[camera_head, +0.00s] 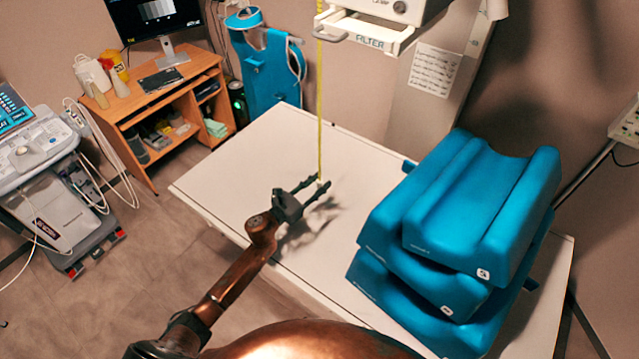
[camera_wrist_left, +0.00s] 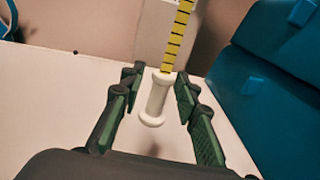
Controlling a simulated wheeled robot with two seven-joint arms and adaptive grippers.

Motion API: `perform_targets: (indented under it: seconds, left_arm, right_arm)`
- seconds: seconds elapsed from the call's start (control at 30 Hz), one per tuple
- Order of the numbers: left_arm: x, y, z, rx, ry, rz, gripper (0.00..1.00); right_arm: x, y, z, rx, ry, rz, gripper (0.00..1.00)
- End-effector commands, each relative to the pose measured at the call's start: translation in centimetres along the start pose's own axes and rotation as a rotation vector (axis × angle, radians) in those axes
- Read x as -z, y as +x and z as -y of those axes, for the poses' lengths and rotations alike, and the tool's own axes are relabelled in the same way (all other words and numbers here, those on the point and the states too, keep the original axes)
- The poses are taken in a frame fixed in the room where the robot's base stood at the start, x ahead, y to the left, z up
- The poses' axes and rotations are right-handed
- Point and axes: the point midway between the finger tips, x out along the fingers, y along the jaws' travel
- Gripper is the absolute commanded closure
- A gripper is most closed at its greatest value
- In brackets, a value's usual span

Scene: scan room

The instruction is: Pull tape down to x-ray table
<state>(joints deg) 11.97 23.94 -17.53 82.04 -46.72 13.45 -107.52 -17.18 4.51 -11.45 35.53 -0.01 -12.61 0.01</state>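The yellow tape (camera_head: 319,100) hangs straight down from the white x-ray head (camera_head: 385,25) at the top. It also shows in the left wrist view (camera_wrist_left: 178,45), with dark marks and a white spool-shaped handle (camera_wrist_left: 156,100) at its lower end. My left gripper (camera_head: 320,184) is open over the white x-ray table (camera_head: 240,165). In the left wrist view the handle lies between the two fingers (camera_wrist_left: 158,98), with gaps visible on both sides. The handle's height above the table is hard to tell. My right gripper is not in view.
Blue foam cushions (camera_head: 480,215) are stacked on the right part of the table. A wooden desk (camera_head: 150,110) with a monitor stands at the back left, and a medical cart (camera_head: 45,180) stands at the left. The table's left part is bare.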

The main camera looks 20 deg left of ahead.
Motion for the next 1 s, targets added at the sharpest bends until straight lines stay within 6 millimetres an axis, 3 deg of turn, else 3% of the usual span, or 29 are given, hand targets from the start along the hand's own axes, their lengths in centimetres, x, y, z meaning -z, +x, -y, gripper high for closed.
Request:
perform_targets:
  seconds: [0.37, 0.8, 1.0]
  left_arm:
    - [-0.1, -0.6, 0.1, 0.001, 0.000, 0.002, 0.69]
    - [0.0, -8.9, 0.0, -0.001, -0.001, 0.000, 0.69]
    - [0.0, -11.4, 0.0, 0.000, 0.000, 0.001, 0.69]
  right_arm:
    - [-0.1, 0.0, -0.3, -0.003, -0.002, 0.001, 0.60]
    - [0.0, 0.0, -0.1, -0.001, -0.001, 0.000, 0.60]
    - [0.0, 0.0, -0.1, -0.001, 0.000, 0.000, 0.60]
